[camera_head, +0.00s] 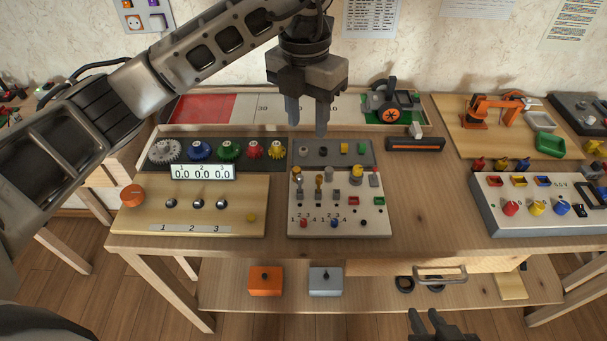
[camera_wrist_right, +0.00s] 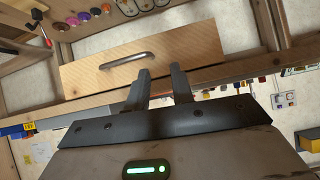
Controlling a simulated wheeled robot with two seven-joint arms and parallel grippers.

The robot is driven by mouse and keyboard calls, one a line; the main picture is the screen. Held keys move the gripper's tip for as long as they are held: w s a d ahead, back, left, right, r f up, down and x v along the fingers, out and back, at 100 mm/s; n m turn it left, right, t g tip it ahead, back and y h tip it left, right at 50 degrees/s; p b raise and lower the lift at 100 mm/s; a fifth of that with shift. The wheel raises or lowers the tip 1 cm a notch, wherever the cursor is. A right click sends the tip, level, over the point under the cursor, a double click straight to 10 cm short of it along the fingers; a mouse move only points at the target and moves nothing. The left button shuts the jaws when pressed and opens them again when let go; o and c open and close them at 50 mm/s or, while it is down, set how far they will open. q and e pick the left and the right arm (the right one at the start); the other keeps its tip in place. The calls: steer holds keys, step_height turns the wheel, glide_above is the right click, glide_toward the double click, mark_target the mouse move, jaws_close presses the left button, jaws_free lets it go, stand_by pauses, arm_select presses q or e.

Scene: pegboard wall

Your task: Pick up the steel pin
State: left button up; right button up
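A grey tray (camera_head: 352,160) with small pegs lies on the table behind the white switch panel. A grey round peg (camera_head: 306,151) sits at its left, with a yellow peg (camera_head: 344,148) and a green peg (camera_head: 361,148) to the right. I cannot tell for certain which small grey piece is the steel pin. My left gripper (camera_head: 307,118) points down above the tray, its fingers apart with nothing between them. My right gripper (camera_head: 427,322) is low in front of the table; in the right wrist view its fingers (camera_wrist_right: 160,78) are apart and empty.
Coloured gears (camera_head: 228,150) stand left of the tray. The switch panel (camera_head: 340,205) with upright levers is in front. A black and orange bar (camera_head: 415,144) lies right of the tray. A drawer (camera_wrist_right: 140,60) with a handle faces my right gripper. Table is bare right of centre.

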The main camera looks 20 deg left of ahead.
arm_select(q)
steer(key=p, duration=0.1)
glide_toward(300, 177)
steer(key=f, duration=0.5)
steer(key=shift+w+d+f, duration=0.15)
steer(key=shift+w+d, duration=0.1)
steer(key=shift+d, duration=0.1)
steer(key=shift+s+a+f+p, duration=0.15)
steer(key=shift+f+p, duration=0.15)
steer(key=shift+f, duration=1.05)
steer(key=shift+s+a+f+p, duration=0.15)
steer(key=shift+f+p, duration=0.1)
steer(key=shift+f, duration=1.1)
jaws_close()
